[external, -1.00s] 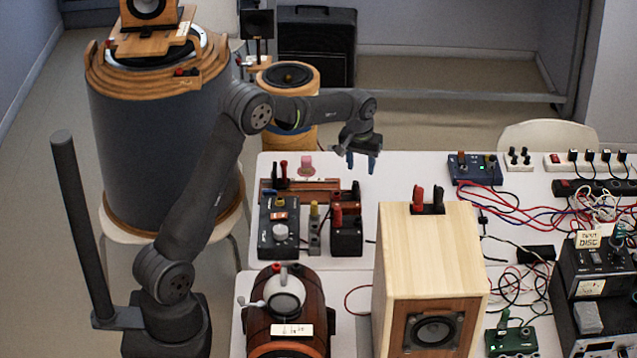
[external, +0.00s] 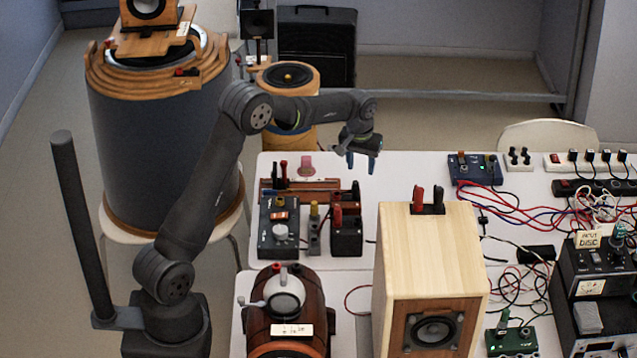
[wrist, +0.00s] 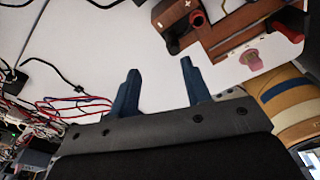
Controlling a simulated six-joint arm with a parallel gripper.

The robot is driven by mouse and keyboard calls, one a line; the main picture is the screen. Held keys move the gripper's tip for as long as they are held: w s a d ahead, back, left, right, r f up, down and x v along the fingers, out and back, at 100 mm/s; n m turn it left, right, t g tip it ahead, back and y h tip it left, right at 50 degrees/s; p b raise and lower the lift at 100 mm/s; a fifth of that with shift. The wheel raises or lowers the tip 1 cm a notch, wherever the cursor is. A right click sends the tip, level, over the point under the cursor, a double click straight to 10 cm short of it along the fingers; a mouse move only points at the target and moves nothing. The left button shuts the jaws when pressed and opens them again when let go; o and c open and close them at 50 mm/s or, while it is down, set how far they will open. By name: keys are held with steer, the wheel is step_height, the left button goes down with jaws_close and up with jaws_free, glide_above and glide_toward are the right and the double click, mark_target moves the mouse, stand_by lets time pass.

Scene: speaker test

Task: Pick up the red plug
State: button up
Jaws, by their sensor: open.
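Several red plugs show in the external view, and I cannot tell which one the task means. One red plug (external: 337,216) stands on a small black box. A third red plug (external: 418,198) stands beside a black one on top of the pale wooden speaker. My gripper (external: 361,166) is open and empty above the table, right of the rail. In the wrist view its blue fingers (wrist: 160,66) are apart with bare table beyond. A red plug (wrist: 197,19) shows there at the upper right.
The pale wooden speaker (external: 425,245) and a dark round-bodied device (external: 287,315) stand in front. A black box with a knob (external: 278,238) sits left of the small black box. Cables and boxes crowd the right side. The white table (external: 408,176) is clear around my gripper.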

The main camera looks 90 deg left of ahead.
steer(key=shift+o, duration=0.2)
step_height(320, 180, up, 8)
glide_above(338, 209)
steer(key=d, duration=0.1)
steer(key=s, duration=0.1)
steer(key=f, duration=1.1)
steer(key=w+a+f, duration=0.1)
steer(key=f, duration=0.5)
steer(key=shift+a+f, duration=0.1)
steer(key=shift+f, duration=0.1)
jaws_close()
